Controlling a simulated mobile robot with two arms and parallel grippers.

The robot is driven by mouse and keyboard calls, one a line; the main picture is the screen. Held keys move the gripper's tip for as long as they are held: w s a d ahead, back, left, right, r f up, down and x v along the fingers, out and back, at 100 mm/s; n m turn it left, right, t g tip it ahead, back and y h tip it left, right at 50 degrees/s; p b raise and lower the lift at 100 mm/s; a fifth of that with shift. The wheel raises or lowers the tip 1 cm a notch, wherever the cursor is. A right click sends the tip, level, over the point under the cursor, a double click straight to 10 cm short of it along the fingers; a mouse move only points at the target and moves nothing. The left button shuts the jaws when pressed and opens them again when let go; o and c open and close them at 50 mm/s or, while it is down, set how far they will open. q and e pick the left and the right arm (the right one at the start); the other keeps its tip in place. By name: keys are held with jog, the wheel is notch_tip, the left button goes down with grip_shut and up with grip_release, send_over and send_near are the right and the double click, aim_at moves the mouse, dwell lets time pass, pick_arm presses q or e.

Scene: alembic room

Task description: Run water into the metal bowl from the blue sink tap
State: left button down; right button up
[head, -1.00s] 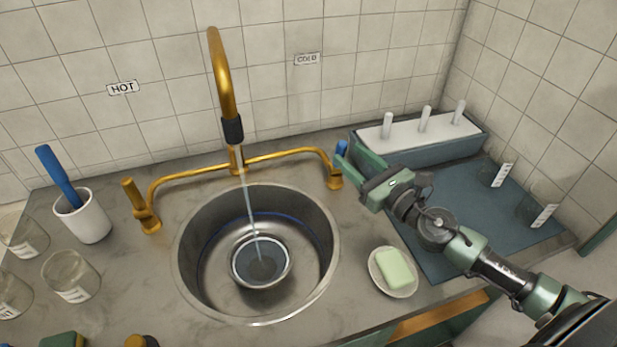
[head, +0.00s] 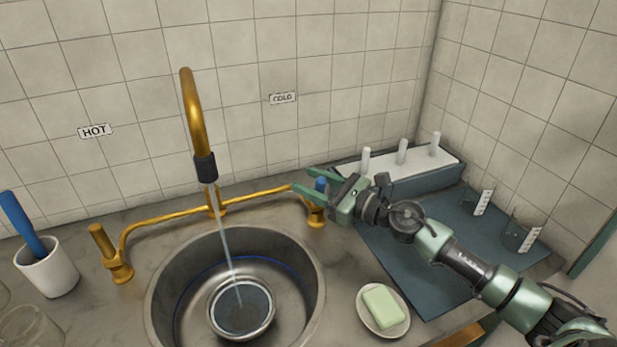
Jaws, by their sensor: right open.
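The metal bowl (head: 241,332) stands upright on the floor of the round sink (head: 165,277), with water in it. A stream of water (head: 223,232) falls into it from the brass spout (head: 196,115). The blue tap handle (head: 320,184) sits on the brass valve at the right, under the COLD sign (head: 283,98). My right gripper (head: 302,187) is open at the blue handle, its fingers pointing left with the handle beside or between them; I cannot tell if they touch it. My left gripper is out of view.
A brass handle (head: 101,240) stands at the left under the HOT sign (head: 95,131). A white cup (head: 48,268) with a blue-handled tool is at far left. Soap on a dish (head: 383,309) lies right of the sink. A pegged rack (head: 420,163) and beakers (head: 515,236) stand on a blue mat.

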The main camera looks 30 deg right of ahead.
jog(key=shift+w+a, duration=0.15)
jog(key=shift+w, duration=0.1)
grip_shut()
dwell(1.4)
